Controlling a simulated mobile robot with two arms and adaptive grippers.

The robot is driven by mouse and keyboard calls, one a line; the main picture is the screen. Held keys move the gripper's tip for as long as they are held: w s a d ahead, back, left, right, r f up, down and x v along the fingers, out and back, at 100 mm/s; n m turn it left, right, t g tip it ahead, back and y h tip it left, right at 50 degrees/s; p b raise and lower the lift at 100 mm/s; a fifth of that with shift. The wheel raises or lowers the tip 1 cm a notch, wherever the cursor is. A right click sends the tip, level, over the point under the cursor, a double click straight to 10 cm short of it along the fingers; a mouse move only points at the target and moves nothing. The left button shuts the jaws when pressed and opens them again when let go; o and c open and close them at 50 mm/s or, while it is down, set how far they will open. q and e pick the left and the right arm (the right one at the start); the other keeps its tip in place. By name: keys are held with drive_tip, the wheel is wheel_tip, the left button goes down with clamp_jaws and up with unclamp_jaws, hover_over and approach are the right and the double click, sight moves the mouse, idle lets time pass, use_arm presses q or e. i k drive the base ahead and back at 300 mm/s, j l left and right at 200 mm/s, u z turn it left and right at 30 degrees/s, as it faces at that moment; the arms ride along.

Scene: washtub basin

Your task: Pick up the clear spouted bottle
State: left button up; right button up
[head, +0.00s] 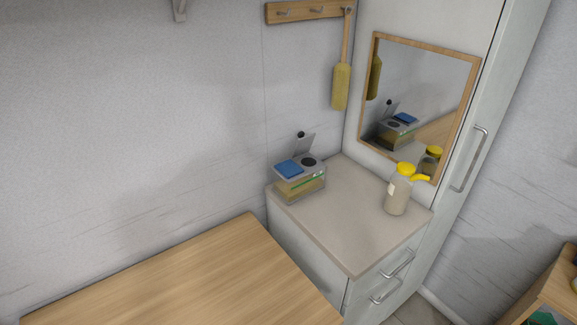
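The clear spouted bottle (398,197) stands upright on the right part of the grey-beige cabinet top (345,222), in front of the mirror. It has a yellow cap and a yellow spout that points right. A pale label shows on its left side. Its reflection shows in the mirror. Neither of my grippers is in the head view, and nothing is touching the bottle.
A grey box with a blue pad (313,190) stands at the cabinet's back left. A wooden table (190,285) fills the lower left. A framed mirror (467,60) is behind the bottle. A yellow brush (341,87) hangs from a rack. The cabinet top's front is clear.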

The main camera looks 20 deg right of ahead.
sight(399, 190)
drive_tip(key=z, duration=1.3)
